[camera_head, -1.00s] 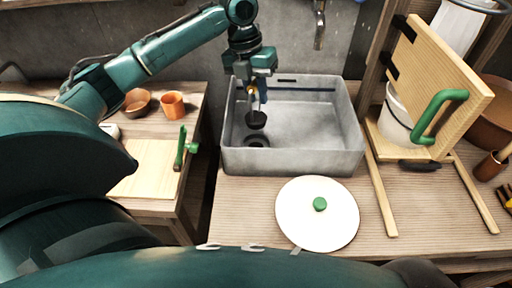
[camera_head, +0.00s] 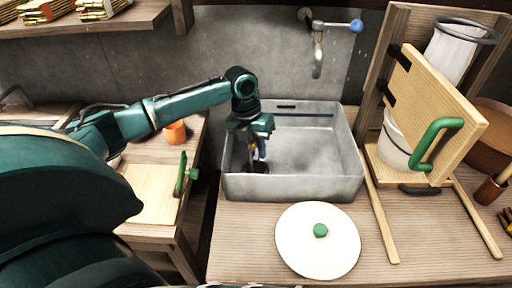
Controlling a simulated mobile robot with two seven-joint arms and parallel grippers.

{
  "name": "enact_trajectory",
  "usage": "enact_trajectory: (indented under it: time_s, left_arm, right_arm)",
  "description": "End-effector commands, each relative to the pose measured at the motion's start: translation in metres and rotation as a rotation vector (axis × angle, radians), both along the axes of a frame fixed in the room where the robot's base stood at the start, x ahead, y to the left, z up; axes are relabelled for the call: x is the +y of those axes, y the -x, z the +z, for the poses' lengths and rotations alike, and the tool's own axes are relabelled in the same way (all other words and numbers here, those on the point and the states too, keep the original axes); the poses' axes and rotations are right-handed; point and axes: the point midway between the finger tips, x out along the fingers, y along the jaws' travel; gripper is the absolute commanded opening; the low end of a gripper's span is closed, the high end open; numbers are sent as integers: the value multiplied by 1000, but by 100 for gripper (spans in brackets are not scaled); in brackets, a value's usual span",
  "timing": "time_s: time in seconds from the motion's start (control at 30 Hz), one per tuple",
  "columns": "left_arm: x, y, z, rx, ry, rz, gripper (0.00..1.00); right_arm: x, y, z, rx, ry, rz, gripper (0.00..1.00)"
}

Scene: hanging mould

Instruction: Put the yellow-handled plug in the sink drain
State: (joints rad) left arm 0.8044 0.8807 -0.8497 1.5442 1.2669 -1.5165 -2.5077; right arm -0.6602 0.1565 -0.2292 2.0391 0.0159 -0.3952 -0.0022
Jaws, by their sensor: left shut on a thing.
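The grey sink (camera_head: 340,185) stands on the wooden counter. My left gripper (camera_head: 258,150) reaches down into its left part and is shut on the plug. Only a little of the plug's yellow handle (camera_head: 252,147) shows between the fingers. The plug's dark body (camera_head: 260,167) is low, at the drain in the sink floor. The front wall and the gripper partly hide this spot, so I cannot tell whether the plug is seated in the drain or just above it. My right gripper is not in view.
A tap with a blue knob (camera_head: 356,26) is on the wall behind the sink. A white round lid (camera_head: 318,255) with a green knob lies in front. A hinged wooden panel (camera_head: 430,110) with a green handle stands right. An orange cup (camera_head: 175,132) is left.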

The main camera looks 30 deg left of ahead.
Motion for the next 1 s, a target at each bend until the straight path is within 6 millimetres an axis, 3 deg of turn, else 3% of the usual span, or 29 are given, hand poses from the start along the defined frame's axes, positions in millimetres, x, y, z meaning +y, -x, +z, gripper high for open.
enact_trajectory:
  time_s: [0.17,0.2,0.47,0.77,1.0]
  left_arm:
    - [0,0,-6,0,0,-1,0]
    - [0,0,-6,0,0,-1,20]
    - [0,0,-6,0,0,0,41]
    - [0,0,-2,-1,0,0,41]
    - [7,0,35,-5,0,1,41]
  right_arm:
    - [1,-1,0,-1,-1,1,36]
    - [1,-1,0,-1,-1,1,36]
    - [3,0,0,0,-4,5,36]
    - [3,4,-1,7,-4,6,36]
    - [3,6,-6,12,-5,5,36]
